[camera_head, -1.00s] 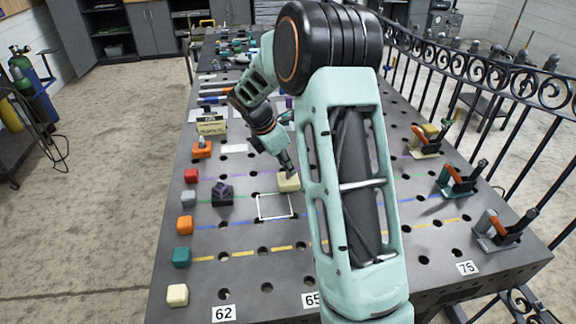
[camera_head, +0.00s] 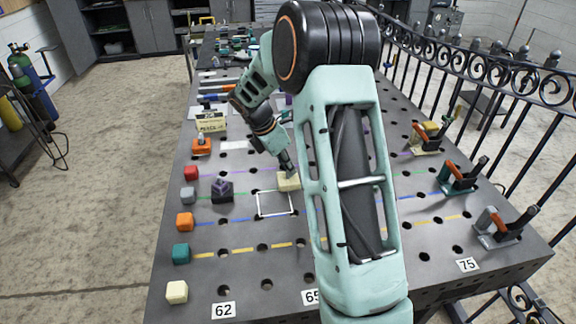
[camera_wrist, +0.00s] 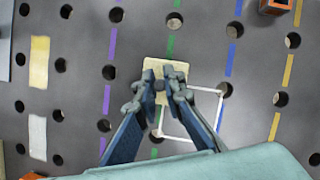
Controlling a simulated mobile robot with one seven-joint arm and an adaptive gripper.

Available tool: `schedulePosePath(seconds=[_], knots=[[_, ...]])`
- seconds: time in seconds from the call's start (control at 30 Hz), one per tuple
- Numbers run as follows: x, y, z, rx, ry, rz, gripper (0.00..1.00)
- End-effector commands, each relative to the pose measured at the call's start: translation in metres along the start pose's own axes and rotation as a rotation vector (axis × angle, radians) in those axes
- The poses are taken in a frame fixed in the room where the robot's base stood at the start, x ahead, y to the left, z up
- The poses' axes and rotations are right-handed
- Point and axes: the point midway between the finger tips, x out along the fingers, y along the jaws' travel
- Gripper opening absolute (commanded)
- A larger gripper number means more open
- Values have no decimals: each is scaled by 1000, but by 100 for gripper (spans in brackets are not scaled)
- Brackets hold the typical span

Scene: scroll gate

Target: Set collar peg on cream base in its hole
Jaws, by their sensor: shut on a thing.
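The cream base (camera_head: 289,181) sits below my gripper in the head view. In the wrist view the cream base (camera_wrist: 152,70) is a pale block at the far-left corner of a white square outline (camera_wrist: 190,137). My gripper (camera_wrist: 167,84) is shut on the collar peg, a small grey part above the base, mostly hidden between the fingers. In the head view my gripper (camera_head: 290,170) points down at the base. I cannot tell whether the base touches the table, and the hole beneath it is hidden.
The dark table (camera_head: 240,280) has many round holes and coloured lines. A purple part on a dark base (camera_head: 222,190) stands to the left. Several clamps, such as this one (camera_head: 500,226), stand at the right.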

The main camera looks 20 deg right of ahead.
Motion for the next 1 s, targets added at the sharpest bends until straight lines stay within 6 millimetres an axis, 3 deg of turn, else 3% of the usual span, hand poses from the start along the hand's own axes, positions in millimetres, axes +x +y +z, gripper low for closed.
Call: schedulePosePath(seconds=[0.87,0.9,1.0], knots=[[15,1,-6,1,-1,2,0],[14,1,-6,1,-1,2,13],[14,1,-6,1,-1,2,24]])
